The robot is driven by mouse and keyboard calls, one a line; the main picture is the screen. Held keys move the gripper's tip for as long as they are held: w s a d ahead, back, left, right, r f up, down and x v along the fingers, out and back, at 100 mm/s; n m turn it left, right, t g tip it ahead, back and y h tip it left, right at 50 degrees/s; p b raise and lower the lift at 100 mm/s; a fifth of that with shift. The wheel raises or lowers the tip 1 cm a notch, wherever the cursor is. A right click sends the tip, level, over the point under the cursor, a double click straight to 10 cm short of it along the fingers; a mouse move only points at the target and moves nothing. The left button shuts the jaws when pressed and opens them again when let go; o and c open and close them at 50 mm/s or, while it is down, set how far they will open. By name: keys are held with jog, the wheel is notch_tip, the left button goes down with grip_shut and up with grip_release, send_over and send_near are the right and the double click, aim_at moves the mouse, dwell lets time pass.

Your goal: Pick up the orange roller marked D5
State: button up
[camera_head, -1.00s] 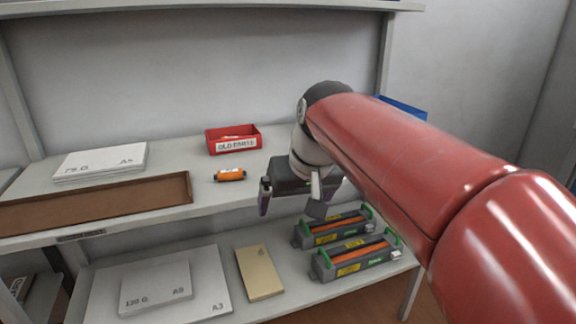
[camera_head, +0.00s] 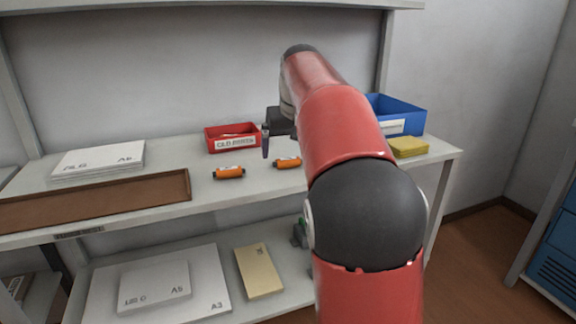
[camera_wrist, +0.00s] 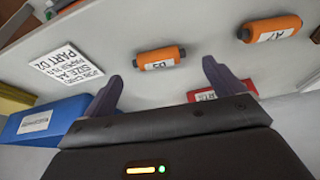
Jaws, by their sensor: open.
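An orange roller (camera_wrist: 160,60) with dark ends lies on the upper shelf. Its white label is upside down in the wrist view and seems to read D5, though the digit is small. It is the right-hand roller (camera_head: 287,163) in the head view. A second orange roller (camera_wrist: 270,28), its label starting with A, lies farther left in the head view (camera_head: 228,173). My gripper (camera_wrist: 163,73) is open and empty, its fingers on either side of the first roller's line and apart from it. In the head view one finger (camera_head: 265,141) shows; my arm hides the rest.
A red bin (camera_head: 232,138) stands behind the rollers. A blue bin (camera_head: 402,115) and yellow block (camera_head: 408,147) are at the right. A brown tray (camera_head: 95,203) and paper stack (camera_head: 98,159) are at the left. A printed sheet (camera_wrist: 66,67) lies near the blue bin.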

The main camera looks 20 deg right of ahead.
aim_at(288, 163)
jog(key=shift+x, duration=1.5)
jog(key=shift+s, duration=0.1)
jog(key=c, duration=1)
jog(key=shift+c, duration=0.3)
jog(key=shift+r, duration=0.15)
